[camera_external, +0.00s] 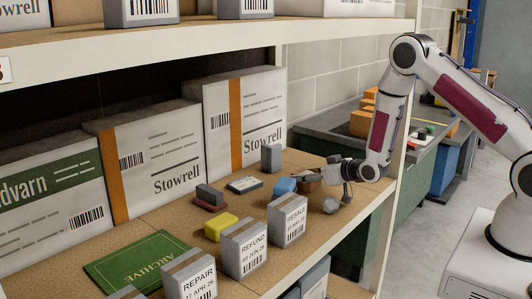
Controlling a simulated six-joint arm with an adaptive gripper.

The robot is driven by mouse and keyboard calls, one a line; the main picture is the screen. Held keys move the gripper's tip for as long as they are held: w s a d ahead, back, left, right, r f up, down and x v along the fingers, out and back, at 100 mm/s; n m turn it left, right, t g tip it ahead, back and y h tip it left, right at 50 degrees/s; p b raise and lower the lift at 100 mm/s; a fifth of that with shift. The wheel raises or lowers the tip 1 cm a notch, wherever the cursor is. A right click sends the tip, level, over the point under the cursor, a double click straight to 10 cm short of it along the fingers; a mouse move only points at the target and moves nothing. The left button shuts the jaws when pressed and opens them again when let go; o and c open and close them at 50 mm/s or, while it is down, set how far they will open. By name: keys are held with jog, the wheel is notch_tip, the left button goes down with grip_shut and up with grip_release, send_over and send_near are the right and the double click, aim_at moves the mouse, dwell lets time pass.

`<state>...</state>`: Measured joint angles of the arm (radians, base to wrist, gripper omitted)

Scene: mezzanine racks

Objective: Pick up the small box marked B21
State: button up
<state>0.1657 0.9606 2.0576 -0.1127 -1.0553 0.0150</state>
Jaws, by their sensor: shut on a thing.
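My gripper (318,178) is low over the right part of the rack shelf, near the right upright. It is shut on a small brownish thing (306,186), mostly hidden by the fingers; I take it for a small box. No B21 mark is legible on it or on any other thing here. A blue object (285,186) sits just left of the fingers, and a grey round object (330,205) is just below them. I cannot tell whether the held thing touches the shelf.
Boxes marked RESALE (288,221), REFUND (243,248) and REPAIR (191,280) line the front edge. A yellow block (221,226), a grey upright box (271,158) and a green ARCHIVE folder (137,262) lie around. Large Stowrell cartons (245,120) stand behind. An upper shelf (200,45) overhangs.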

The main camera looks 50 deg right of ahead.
jog(key=shift+r, duration=0.15)
jog(key=shift+r, duration=4.85)
